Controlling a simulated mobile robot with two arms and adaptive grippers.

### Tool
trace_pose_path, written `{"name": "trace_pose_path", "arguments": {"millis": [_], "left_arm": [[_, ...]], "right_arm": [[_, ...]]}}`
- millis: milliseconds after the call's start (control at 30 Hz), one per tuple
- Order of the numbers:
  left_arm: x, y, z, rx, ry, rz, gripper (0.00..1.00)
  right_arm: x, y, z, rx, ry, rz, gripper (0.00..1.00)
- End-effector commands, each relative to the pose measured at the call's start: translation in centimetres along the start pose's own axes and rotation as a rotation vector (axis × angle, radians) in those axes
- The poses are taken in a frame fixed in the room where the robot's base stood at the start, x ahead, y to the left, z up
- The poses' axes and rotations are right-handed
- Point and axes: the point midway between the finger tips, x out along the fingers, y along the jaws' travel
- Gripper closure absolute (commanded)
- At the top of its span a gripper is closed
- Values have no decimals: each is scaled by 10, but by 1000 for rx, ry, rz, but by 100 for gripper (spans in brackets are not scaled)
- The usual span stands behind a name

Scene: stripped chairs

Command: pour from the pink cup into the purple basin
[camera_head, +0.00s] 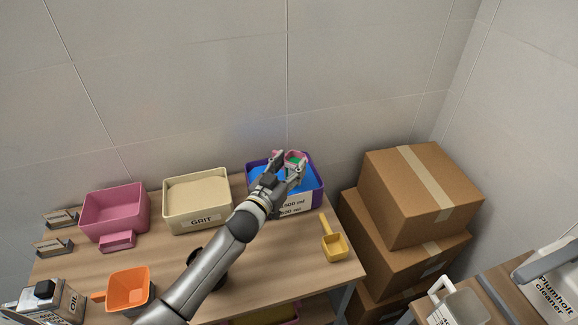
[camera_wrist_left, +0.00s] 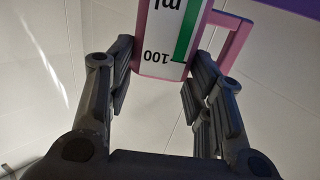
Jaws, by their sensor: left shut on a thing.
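The pink cup (camera_head: 296,156) is in my left gripper (camera_head: 285,168), above the purple basin. In the left wrist view the cup (camera_wrist_left: 150,58) shows a white scale panel with a green bar, "100" and "ml" upside down, and a pink handle at right. The left gripper's fingers (camera_wrist_left: 162,85) are shut on the cup from both sides. The purple basin (camera_head: 317,176) stands at the table's back right, with blue contents and a white label marked in ml; my gripper hides part of it. I cannot tell the cup's exact tilt or whether anything flows. My right gripper is not in view.
A beige GRIT bin (camera_head: 199,222) stands left of the basin, then a pink bin (camera_head: 115,210). An orange scoop (camera_head: 128,288), an oil can (camera_head: 62,300) and a yellow scoop (camera_head: 334,243) are nearer. Cardboard boxes (camera_head: 420,195) are stacked right of the table (camera_head: 280,262).

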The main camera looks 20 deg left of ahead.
Motion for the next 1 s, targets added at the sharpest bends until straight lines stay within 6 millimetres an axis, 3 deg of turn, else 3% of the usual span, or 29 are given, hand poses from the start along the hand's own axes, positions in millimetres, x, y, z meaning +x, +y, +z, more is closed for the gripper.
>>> {"name": "trace_pose_path", "arguments": {"millis": [167, 433, 1000], "left_arm": [[0, 0, -1, 0, 1, 1, 100], [0, 0, -1, -1, 2, -1, 100], [0, 0, -20, -261, 5, -5, 100]], "right_arm": [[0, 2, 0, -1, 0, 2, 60], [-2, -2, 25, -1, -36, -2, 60], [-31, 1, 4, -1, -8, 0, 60]]}}
